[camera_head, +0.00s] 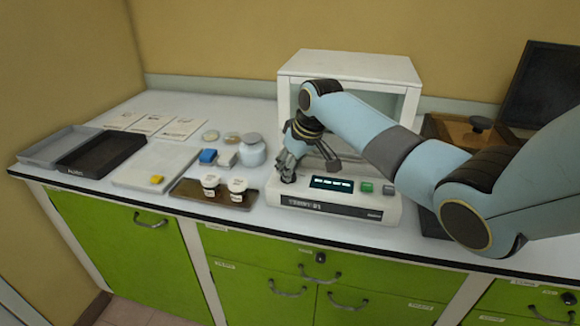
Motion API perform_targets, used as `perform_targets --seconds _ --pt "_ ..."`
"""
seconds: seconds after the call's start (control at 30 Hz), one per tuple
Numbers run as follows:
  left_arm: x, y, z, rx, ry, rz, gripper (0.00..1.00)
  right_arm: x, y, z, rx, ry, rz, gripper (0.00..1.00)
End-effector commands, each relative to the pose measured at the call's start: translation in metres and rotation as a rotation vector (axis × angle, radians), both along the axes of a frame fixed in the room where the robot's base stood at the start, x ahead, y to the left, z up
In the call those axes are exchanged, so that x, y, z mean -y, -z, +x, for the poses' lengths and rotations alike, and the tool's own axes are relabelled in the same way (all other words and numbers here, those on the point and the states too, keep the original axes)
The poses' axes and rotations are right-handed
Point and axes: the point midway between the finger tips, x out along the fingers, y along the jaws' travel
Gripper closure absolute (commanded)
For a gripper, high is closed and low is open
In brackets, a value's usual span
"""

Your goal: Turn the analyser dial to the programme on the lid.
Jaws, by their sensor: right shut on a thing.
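The analyser (335,204) is a low white box at the front of the bench, with a dark display (331,184), a green button and a grey button on top. My right gripper (289,174) reaches down to its left end and is shut on the dial there, which the fingers mostly hide. I cannot read the dial's setting. Two small white-lidded sample jars (210,186) (238,190) stand upright on a brown tray (190,194) left of the analyser. Their lids have dark marks too small to read. My left gripper is out of view.
A white open-fronted cabinet (350,66) stands behind the analyser. A larger lidded jar (252,152), a blue block (208,156), a white board (138,177), a black tray (100,157) and a grey tray (58,144) lie left. A wooden box (450,129) stands right.

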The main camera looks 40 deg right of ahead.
Motion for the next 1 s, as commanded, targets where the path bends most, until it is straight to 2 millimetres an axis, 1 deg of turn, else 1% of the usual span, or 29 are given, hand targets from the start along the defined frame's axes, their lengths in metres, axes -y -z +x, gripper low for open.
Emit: perform_targets --seconds 0.27,0.4,0.6,0.8,1.0 --pt "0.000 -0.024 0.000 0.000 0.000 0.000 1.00 -0.002 -0.002 -0.002 -0.005 0.143 0.002 1.00" --pt "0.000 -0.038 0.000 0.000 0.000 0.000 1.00 -0.003 -0.003 -0.001 -0.005 0.263 0.004 1.00" --pt "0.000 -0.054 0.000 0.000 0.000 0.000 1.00 -0.004 -0.001 -0.002 -0.007 0.452 0.003 1.00" --pt "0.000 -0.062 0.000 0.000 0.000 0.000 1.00 -0.005 0.001 -0.001 -0.005 0.637 0.002 1.00" --pt "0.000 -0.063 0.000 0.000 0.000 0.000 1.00 -0.005 0.002 0.000 -0.004 0.799 0.002 1.00"
